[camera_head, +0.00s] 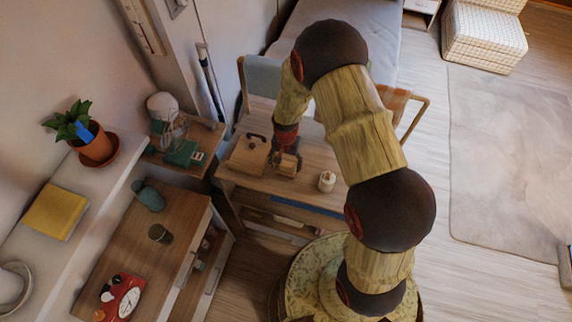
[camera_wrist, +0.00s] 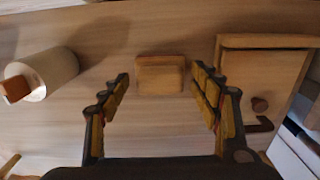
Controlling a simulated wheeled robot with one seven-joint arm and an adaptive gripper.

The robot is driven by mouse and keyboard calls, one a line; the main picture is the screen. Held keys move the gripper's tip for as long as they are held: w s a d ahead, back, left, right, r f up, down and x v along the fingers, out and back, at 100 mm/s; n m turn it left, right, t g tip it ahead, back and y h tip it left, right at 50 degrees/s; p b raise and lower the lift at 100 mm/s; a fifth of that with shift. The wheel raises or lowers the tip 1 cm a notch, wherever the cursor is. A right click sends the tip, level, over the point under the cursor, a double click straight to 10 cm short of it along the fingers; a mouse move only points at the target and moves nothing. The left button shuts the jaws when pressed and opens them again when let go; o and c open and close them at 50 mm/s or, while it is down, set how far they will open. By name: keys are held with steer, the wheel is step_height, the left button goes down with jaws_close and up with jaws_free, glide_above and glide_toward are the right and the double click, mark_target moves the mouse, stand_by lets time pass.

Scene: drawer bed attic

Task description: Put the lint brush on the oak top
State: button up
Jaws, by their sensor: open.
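A small wooden block-like thing (camera_wrist: 161,74), perhaps the lint brush, lies on the pale wooden desk (camera_wrist: 150,140) in the wrist view. My gripper (camera_wrist: 160,80) is open, with one finger on each side of the block and a visible gap on both sides. In the head view my gripper (camera_head: 287,160) is low over the desk (camera_head: 308,160) and largely hides the block. A brown wooden top (camera_head: 135,247) with a red clock stands at the lower left in the head view; I cannot tell which surface is the oak top.
A wooden box (camera_head: 248,156) with a dark handle is left of my gripper; a white jar (camera_head: 327,181) is to its right. The brown top holds a red clock (camera_head: 119,297), a dark cup (camera_head: 160,233) and a teal vase (camera_head: 149,196), with bare wood between.

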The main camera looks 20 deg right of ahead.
step_height(320, 180, up, 11)
step_height(320, 180, up, 9)
steer(key=n+t, duration=0.1)
glide_above(286, 164)
steer(key=s+r+n+t, duration=0.2)
steer(key=s+r, duration=0.4)
steer(key=r, duration=0.7)
steer(key=s+r+n+t, duration=0.2)
steer(key=s+r+n, duration=0.2)
steer(key=s+r, duration=0.7)
steer(key=s, duration=0.4)
steer(key=shift+s+d+r+t, duration=0.15)
steer(key=shift+s+t, duration=0.15)
steer(key=shift+s, duration=0.1)
step_height(286, 164, down, 15)
steer(key=b, duration=1.4)
steer(key=shift+r+b, duration=0.15)
steer(key=shift+b, duration=0.25)
